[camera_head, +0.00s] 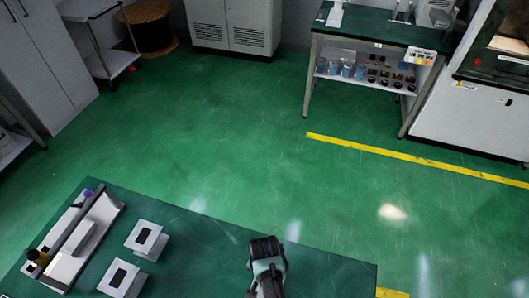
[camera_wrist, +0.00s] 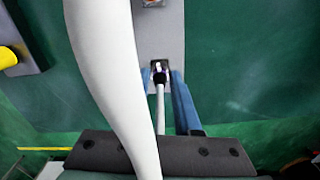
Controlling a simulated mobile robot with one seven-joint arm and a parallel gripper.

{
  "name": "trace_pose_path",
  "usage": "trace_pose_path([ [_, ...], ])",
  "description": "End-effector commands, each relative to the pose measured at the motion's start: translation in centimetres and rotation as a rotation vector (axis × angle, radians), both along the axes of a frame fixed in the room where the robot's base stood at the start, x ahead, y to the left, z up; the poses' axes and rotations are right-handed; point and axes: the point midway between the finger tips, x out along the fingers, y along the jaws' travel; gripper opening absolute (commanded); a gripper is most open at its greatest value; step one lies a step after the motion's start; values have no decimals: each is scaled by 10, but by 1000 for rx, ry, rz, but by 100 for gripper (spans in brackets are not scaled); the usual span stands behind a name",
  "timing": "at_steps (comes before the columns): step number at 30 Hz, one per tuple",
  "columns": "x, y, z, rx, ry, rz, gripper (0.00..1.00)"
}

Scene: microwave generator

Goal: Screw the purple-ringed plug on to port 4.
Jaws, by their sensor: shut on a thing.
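In the wrist view, my gripper (camera_wrist: 163,76) is shut with its blue fingers on either side of a plug (camera_wrist: 161,78) with a small purple ring. A pale cable (camera_wrist: 160,108) runs from the plug toward the camera. The plug's end is at a dark square on a grey panel (camera_wrist: 158,35). I cannot tell whether it touches or sits inside. No port number is readable. In the head view, two grey blocks with dark faces (camera_head: 147,240) (camera_head: 122,278) stand on the green table. The gripper's fingers and the held plug cannot be made out there.
A large white curved shape (camera_wrist: 112,70) crosses the wrist view and hides part of the scene. A yellow and dark part (camera_wrist: 12,56) is at its left. In the head view, a grey unit (camera_head: 82,238) with purple and yellow ends lies at the table's left. The table's right is mostly clear.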

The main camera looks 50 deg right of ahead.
Motion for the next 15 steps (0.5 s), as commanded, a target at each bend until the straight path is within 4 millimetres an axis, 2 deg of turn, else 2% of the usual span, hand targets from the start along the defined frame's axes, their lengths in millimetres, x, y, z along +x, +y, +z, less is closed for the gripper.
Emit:
trace_pose_path([
  [6,0,0,1,0,0,-115,0],
  [15,0,0,0,-1,0,-184,0],
])
